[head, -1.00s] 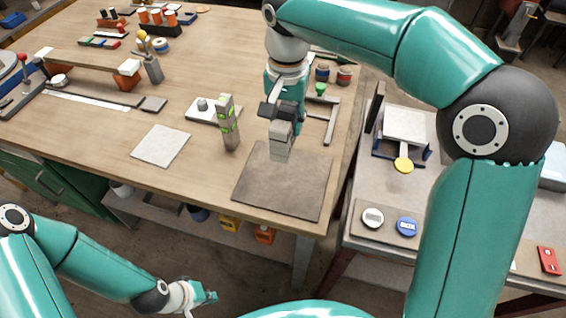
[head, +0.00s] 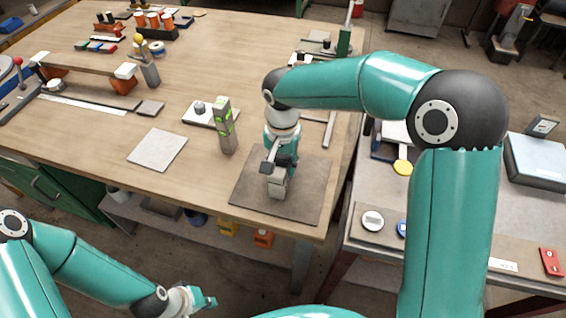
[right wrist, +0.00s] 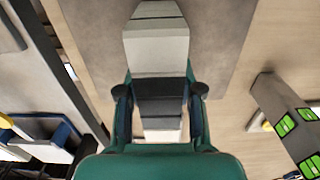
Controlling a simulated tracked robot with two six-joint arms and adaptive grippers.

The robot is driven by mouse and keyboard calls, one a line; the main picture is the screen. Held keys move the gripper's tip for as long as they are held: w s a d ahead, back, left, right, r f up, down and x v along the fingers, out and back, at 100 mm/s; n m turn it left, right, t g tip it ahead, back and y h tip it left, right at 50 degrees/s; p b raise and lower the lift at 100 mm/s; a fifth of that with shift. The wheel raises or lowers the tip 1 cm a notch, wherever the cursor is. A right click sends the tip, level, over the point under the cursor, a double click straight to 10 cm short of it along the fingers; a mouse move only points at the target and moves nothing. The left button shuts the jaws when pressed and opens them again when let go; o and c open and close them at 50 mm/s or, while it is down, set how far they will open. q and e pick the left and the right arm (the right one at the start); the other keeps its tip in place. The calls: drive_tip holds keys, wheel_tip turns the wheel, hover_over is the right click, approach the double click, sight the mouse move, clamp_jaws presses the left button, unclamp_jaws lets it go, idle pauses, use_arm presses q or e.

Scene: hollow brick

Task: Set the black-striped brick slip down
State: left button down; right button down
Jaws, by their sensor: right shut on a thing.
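My right gripper (head: 279,168) is shut on a pale grey brick slip (head: 277,187). In the right wrist view the brick slip (right wrist: 157,50) runs out past the fingers (right wrist: 160,92), with a dark band across it between them. The slip stands over the left-middle part of a flat grey-brown mat (head: 312,188) near the table's front edge. I cannot tell whether its lower end touches the mat. My left gripper (head: 207,300) is low at the front, apart from the table; its fingers are too small to read.
A grey post with green marks (head: 225,125) stands left of my right gripper, and also shows in the wrist view (right wrist: 288,118). A pale square tile (head: 158,150) lies further left. A side bench (head: 385,240) with round discs stands on the right. The mat's right part is clear.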

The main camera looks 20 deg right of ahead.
drive_tip(key=c, duration=0.7)
unclamp_jaws()
drive_tip(key=shift+c, duration=0.2)
wheel_tip(320, 180, up, 12)
drive_tip(key=shift+r+p, duration=0.1)
drive_tip(key=shift+p, duration=0.2)
